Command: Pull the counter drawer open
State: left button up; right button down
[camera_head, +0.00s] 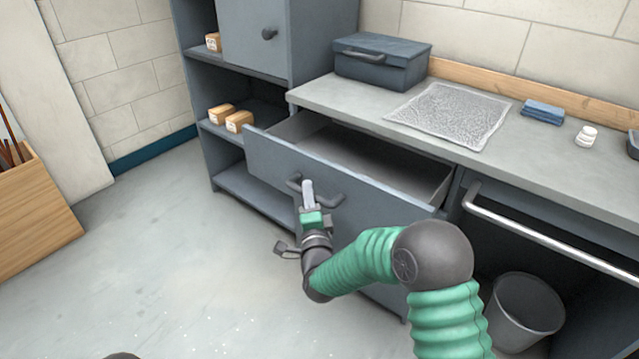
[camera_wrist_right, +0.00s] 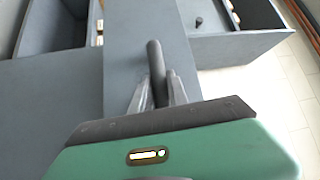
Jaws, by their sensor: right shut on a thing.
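The counter drawer (camera_head: 270,160) is grey and stands pulled out from under the counter, its inside visible. Its dark bar handle (camera_head: 326,198) is on the front panel. My right gripper (camera_head: 308,192) is at the handle, and its fingers are shut on it. In the right wrist view the handle (camera_wrist_right: 155,65) runs between the two fingers of my right gripper (camera_wrist_right: 158,90). The drawer looks empty where I can see into it. My left gripper is not in view.
The counter top (camera_head: 350,98) holds a dark toolbox (camera_head: 382,62), a textured mat (camera_head: 450,113) and a folded blue cloth (camera_head: 542,112). A grey bin (camera_head: 524,312) stands under the counter, behind a metal rail (camera_head: 550,240). The floor (camera_head: 170,250) left of the drawer is clear.

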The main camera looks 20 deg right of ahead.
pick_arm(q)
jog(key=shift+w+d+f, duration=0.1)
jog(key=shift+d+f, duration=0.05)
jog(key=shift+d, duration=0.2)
pick_arm(e)
jog(key=s+a, duration=0.5)
jog(key=a, duration=0.1)
jog(key=shift+f, duration=0.25)
jog(key=c, duration=1.3)
grip_release()
jog(key=shift+w, duration=0.1)
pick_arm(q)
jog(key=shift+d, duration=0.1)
pick_arm(e)
jog(key=shift+r, duration=0.1)
jog(key=shift+a, duration=0.1)
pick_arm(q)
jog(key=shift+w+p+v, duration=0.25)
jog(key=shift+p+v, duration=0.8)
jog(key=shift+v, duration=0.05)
pick_arm(e)
jog(key=s+a+f, duration=0.2)
jog(key=s, duration=1.4)
jog(key=shift+s+f, duration=0.15)
jog(key=shift+s, duration=0.2)
